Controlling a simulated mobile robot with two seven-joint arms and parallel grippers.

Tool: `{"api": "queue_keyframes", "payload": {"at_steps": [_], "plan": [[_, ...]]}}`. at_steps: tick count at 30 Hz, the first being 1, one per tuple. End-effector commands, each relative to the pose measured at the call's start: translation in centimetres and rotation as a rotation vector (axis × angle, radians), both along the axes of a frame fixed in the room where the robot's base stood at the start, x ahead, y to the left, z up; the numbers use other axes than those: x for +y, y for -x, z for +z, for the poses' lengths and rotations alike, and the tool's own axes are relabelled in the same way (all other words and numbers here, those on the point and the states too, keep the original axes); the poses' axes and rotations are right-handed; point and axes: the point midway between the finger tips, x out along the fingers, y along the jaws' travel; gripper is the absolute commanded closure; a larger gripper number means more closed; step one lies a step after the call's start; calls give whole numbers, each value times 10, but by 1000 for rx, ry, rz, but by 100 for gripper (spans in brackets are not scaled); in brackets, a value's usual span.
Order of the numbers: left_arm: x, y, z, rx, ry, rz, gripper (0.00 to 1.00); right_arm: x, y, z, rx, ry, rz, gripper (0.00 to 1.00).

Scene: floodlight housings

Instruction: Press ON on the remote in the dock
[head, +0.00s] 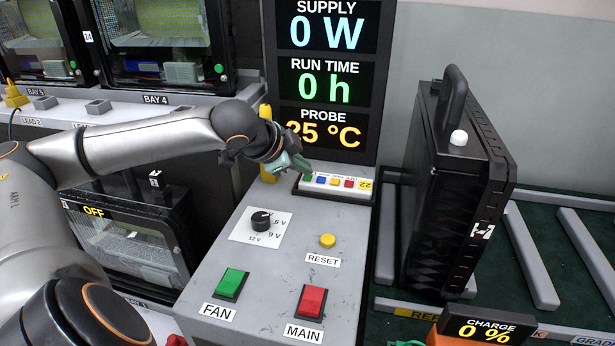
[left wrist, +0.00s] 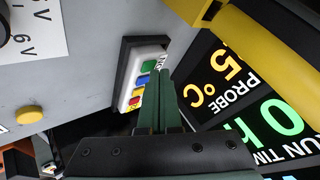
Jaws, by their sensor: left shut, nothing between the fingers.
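The remote (head: 337,187) is a white strip with green, blue, yellow and red buttons and a yellow tag at its right end. It lies in a dark dock on the grey console, below the display panel. In the left wrist view the remote (left wrist: 139,86) sits in its black-rimmed dock (left wrist: 122,62). My left gripper (head: 303,165) is shut and empty, with its green fingers at the green-button end of the remote. In the left wrist view the fingertips (left wrist: 160,76) overlap the remote's edge near the green button (left wrist: 148,67); I cannot tell whether they touch. Button lettering is too small to read.
The display panel (head: 327,85) stands right behind the dock. The console also bears a black knob (head: 261,220), a yellow RESET button (head: 327,241), a green FAN button (head: 231,284) and a red MAIN button (head: 311,302). A black case (head: 455,190) stands to the right.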

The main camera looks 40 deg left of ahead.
Motion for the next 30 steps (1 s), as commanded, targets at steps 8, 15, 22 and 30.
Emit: {"api": "queue_keyframes", "payload": {"at_steps": [8, 15, 22, 30], "plan": [[0, 0, -4, 0, 0, 0, 100, 1, 0, -1, -1, -2, 0, 8], [0, 0, -7, 1, 0, -1, 100, 1, 0, -2, -1, -3, 1, 8], [0, 0, -7, 1, 0, 0, 100, 1, 0, -2, -2, -1, 2, 8], [0, 0, 0, 2, 0, 1, 100, -1, -1, 7, -5, 6, 7, 8]]}}
